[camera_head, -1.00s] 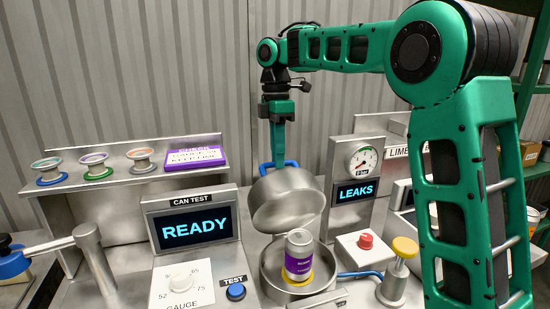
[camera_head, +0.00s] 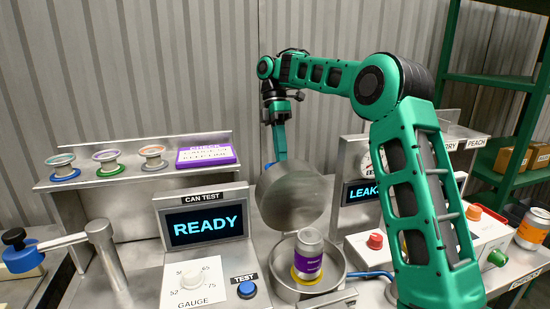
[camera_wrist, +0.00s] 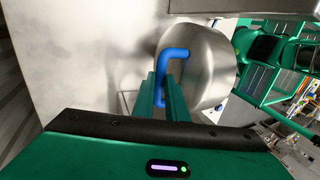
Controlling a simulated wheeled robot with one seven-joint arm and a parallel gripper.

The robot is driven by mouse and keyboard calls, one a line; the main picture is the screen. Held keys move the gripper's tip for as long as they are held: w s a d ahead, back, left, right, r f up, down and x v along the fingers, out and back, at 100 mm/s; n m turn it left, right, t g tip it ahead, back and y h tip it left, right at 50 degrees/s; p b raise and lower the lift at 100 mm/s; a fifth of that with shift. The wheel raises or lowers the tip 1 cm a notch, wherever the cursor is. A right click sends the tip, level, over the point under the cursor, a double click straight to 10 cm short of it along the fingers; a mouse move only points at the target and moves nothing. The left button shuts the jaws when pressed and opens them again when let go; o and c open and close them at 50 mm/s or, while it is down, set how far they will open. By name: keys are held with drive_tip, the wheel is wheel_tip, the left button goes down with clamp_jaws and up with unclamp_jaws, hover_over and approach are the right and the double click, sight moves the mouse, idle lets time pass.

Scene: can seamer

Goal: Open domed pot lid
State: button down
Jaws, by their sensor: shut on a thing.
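The domed pot lid (camera_head: 294,195) is a brushed steel dome, tipped up and standing open behind the pot. Its blue handle (camera_wrist: 174,53) shows in the wrist view between the fingers of my gripper (camera_wrist: 171,92), which is shut on it. In the head view my gripper (camera_head: 279,155) reaches down behind the lid's upper edge, and most of the handle is hidden. The round steel pot (camera_head: 337,272) is uncovered. A can with a purple label (camera_head: 308,256) stands upright in it on a yellow ring (camera_head: 306,280).
The CAN TEST screen (camera_head: 200,228) reads READY, left of the lid. A blue TEST button (camera_head: 247,289) and a gauge dial (camera_head: 192,277) sit in front. The LEAKS panel (camera_head: 361,191) stands close right of the lid. My arm covers part of the right side.

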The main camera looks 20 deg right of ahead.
drive_tip(key=shift+w+a+f, duration=0.15)
drive_tip(key=shift+w, duration=0.15)
drive_tip(key=c, duration=1.8)
unclamp_jaws()
drive_tip(key=shift+a, duration=0.1)
drive_tip(key=shift+o, duration=0.2)
